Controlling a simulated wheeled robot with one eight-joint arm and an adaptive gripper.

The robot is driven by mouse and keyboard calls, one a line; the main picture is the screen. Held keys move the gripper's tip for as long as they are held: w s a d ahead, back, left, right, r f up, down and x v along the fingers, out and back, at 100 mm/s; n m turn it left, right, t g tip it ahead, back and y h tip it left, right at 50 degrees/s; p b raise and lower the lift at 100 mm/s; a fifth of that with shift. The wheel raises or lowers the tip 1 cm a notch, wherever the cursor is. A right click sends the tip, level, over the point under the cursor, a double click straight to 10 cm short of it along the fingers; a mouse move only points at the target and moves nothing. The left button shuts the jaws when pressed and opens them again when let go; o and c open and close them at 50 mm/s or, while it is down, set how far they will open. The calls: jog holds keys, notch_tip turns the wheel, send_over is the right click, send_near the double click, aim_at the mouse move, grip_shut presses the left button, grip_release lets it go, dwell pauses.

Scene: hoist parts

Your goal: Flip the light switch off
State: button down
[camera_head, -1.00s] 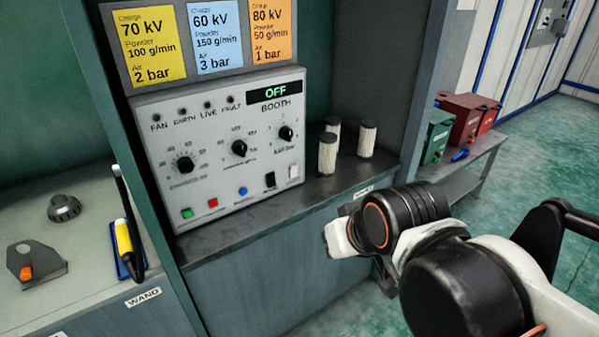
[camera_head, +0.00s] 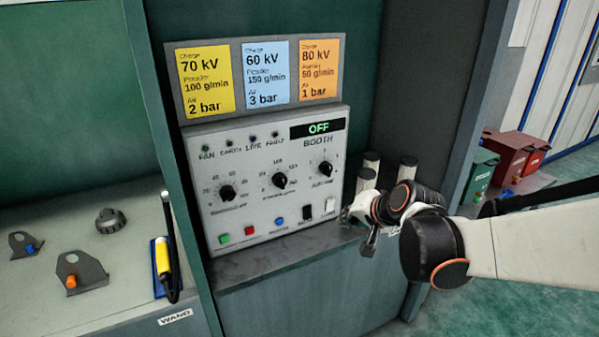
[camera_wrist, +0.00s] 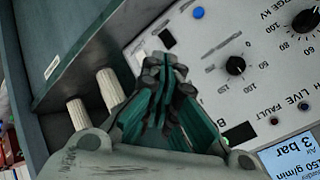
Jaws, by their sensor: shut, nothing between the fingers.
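The grey control panel (camera_head: 265,235) carries a black rocker switch (camera_head: 308,212) and a white rocker switch (camera_head: 330,206) at its lower right. Their labels are too small to read, so I cannot tell which is the light switch. My gripper (camera_head: 347,214) is shut and empty, just right of the white switch. In the wrist view my gripper (camera_wrist: 165,68) points at the panel's lower edge. I cannot tell whether the fingers touch the panel.
Pale cylinders with dark caps (camera_head: 369,165) stand on the ledge behind my gripper. Knobs (camera_head: 280,181) and green, red and blue buttons (camera_head: 279,222) share the panel. The panel display (camera_head: 319,128) reads OFF.

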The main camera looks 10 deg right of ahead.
jog(key=w+d+f+m+t+y+p, duration=0.1)
jog(key=w+d+f+m+t, duration=0.2)
jog(key=w+d+f+m, duration=0.4)
notch_tip(320, 180, down, 3)
jog(key=shift+w+d+r, duration=0.2)
jog(key=shift+w+d, duration=0.65)
jog(key=shift+d, duration=0.1)
jog(key=shift+w, duration=0.1)
jog(key=b, duration=0.3)
send_near(334, 203)
jog(key=f, duration=0.1)
jog(key=w+f, duration=0.1)
jog(key=f, duration=0.1)
jog(key=shift+w+a+f, duration=0.2)
jog(key=shift+w+f, duration=0.15)
jog(key=w, duration=0.2)
jog(key=w+a+b, duration=0.1)
jog(key=shift+r, duration=0.25)
jog(key=shift+w+r, duration=0.15)
jog(key=shift+w, duration=0.25)
jog(key=shift+a+r, duration=0.1)
